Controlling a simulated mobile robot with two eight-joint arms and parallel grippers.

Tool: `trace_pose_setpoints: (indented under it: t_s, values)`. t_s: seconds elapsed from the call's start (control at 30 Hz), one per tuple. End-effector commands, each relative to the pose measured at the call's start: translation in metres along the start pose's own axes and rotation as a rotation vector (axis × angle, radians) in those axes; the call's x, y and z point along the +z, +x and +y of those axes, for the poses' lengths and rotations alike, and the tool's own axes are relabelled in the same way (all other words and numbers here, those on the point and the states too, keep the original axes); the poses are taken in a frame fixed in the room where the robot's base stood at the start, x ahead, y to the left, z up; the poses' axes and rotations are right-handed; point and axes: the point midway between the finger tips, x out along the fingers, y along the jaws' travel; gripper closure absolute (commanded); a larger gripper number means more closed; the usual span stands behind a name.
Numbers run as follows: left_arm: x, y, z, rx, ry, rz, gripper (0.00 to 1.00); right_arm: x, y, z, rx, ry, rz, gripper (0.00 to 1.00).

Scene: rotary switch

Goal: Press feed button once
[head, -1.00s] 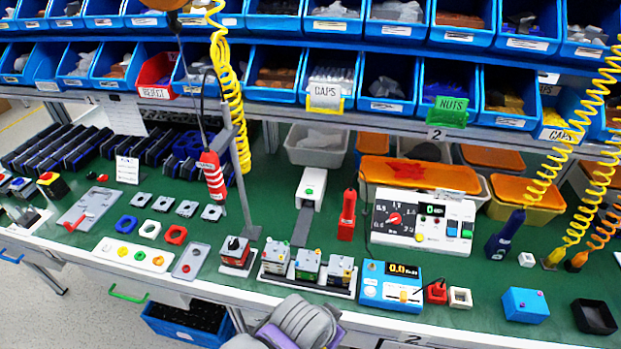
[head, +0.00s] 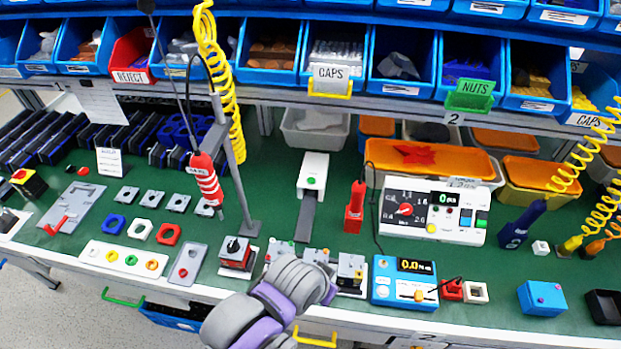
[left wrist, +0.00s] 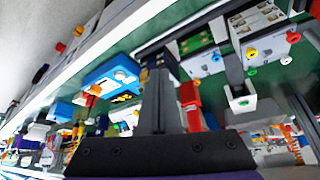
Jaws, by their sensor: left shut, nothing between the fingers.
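A white feeder box (head: 313,169) with a green button (head: 312,181) on top stands at the middle of the green bench in the head view. A dark grey chute (head: 307,216) runs from it towards the front edge. In the left wrist view, the white feeder (left wrist: 238,112) and its green button (left wrist: 243,102) lie right of the fingers. My left gripper (left wrist: 159,76) is shut and empty in the left wrist view, apart from the feeder. In the head view my left arm reaches up from the bottom edge, and its fingers cannot be made out. My right gripper is in neither view.
A red upright tool (head: 354,208) stands right of the feeder, beside a white control panel (head: 431,211) with a dial. A metal post (head: 238,185) stands to the left. My arm partly covers several small modules (head: 350,270). A blue meter (head: 404,282) stands right of them.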

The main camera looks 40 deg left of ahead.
Motion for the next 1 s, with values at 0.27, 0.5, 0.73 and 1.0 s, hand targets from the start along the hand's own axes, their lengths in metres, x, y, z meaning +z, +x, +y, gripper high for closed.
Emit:
trace_pose_setpoints:
  t_s: [0.27, 0.5, 0.73, 1.0]
  values:
    - [-0.044, -0.001, -0.015, 0.008, 0.080, 0.026, 1.00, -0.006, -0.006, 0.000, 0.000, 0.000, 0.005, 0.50]
    - [-0.156, 0.017, -0.085, -0.006, 0.326, 0.131, 1.00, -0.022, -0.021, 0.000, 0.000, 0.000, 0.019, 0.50]
    - [-0.231, 0.045, -0.187, -0.090, 0.562, 0.240, 1.00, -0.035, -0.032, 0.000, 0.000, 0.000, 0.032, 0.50]
    - [-0.255, 0.062, -0.254, -0.169, 0.700, 0.291, 1.00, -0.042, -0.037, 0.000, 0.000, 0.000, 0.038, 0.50]
